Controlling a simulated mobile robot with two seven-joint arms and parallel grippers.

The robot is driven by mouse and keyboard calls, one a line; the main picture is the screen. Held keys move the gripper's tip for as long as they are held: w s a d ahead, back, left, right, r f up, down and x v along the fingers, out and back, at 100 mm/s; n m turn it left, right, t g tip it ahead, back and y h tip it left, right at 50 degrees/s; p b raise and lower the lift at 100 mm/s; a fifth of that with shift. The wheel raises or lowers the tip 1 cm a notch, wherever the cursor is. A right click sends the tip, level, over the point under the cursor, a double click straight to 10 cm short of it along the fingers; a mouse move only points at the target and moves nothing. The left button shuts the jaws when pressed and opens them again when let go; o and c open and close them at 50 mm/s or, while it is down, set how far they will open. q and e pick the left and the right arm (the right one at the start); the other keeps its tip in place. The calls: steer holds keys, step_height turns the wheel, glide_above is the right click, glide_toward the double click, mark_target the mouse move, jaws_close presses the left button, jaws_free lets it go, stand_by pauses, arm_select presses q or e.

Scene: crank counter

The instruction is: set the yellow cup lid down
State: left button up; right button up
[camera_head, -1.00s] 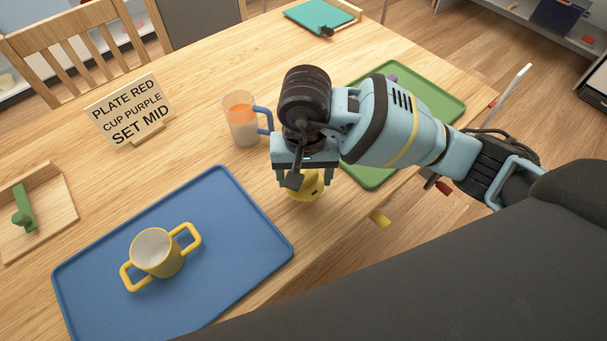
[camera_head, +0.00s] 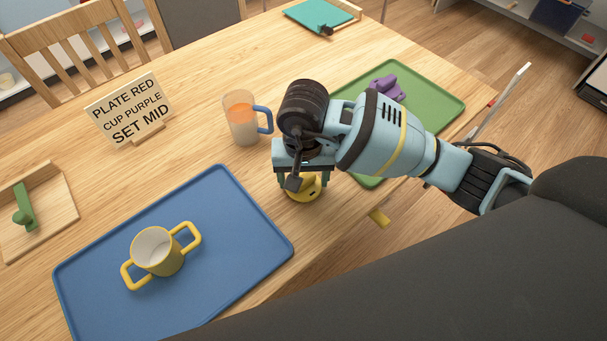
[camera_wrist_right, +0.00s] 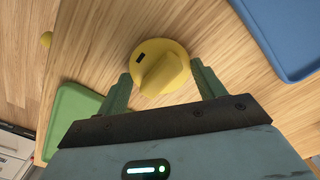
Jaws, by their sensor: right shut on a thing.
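The yellow cup lid (camera_head: 303,193) is a round disc with a raised grip. It is under my right gripper (camera_head: 302,180), between the blue tray and the green tray, near the table's front edge. In the right wrist view the lid (camera_wrist_right: 160,68) shows between the two green fingers of my right gripper (camera_wrist_right: 160,85), which is shut on it. I cannot tell whether the lid touches the table. The yellow two-handled cup (camera_head: 157,252) stands upright and uncovered on the blue tray (camera_head: 225,190). My left gripper is not in view.
A clear mug (camera_head: 241,120) with orange contents and a blue handle stands behind the gripper. The green tray (camera_head: 430,95) holds a purple object (camera_head: 387,88). A sign (camera_head: 129,108) stands at the back left. Bare wood lies between the trays.

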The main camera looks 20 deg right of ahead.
steer(key=shift+f, duration=0.2)
steer(key=o, duration=1.1)
steer(key=shift+r, duration=0.1)
steer(key=shift+r, duration=0.1)
step_height(320, 180, up, 12)
steer(key=shift+r+p, duration=0.1)
steer(key=shift+p, duration=0.25)
